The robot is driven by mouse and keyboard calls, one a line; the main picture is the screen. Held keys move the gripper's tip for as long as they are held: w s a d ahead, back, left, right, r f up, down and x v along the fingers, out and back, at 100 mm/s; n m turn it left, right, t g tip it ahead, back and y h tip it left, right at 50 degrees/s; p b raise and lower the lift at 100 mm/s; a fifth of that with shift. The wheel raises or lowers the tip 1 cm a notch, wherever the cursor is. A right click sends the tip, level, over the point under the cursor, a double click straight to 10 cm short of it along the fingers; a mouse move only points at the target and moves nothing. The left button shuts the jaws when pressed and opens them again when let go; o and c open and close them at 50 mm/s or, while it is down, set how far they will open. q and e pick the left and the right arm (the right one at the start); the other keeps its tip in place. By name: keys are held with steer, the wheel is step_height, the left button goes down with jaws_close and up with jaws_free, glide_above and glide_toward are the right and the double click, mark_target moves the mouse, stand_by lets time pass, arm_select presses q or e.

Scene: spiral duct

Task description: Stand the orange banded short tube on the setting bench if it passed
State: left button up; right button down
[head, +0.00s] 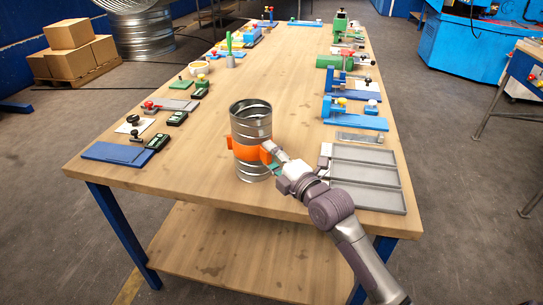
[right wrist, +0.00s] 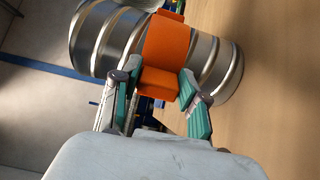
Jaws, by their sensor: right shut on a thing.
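The orange banded short tube (head: 251,118) is a ribbed metal duct piece with an orange band (head: 247,150) around its middle. In the head view it is upright at the near part of the wooden bench (head: 290,75); I cannot tell whether its base touches the top. My right gripper (head: 272,153) is at the tube's right side, shut on the band's block. In the right wrist view the two green-padded fingers (right wrist: 157,92) sit either side of the orange block, with the tube (right wrist: 105,40) behind. My left gripper is not in view.
A grey divided tray (head: 365,178) lies right of the tube. Blue fixtures (head: 355,118) line the right edge. Blue plates (head: 118,152) and small dark devices (head: 177,118) line the left. The bench's middle strip beyond the tube is clear.

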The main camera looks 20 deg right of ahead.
steer(key=c, duration=0.6)
jaws_free()
steer(key=shift+r, duration=0.1)
steer(key=b+v, duration=0.1)
steer(key=v, duration=1.1)
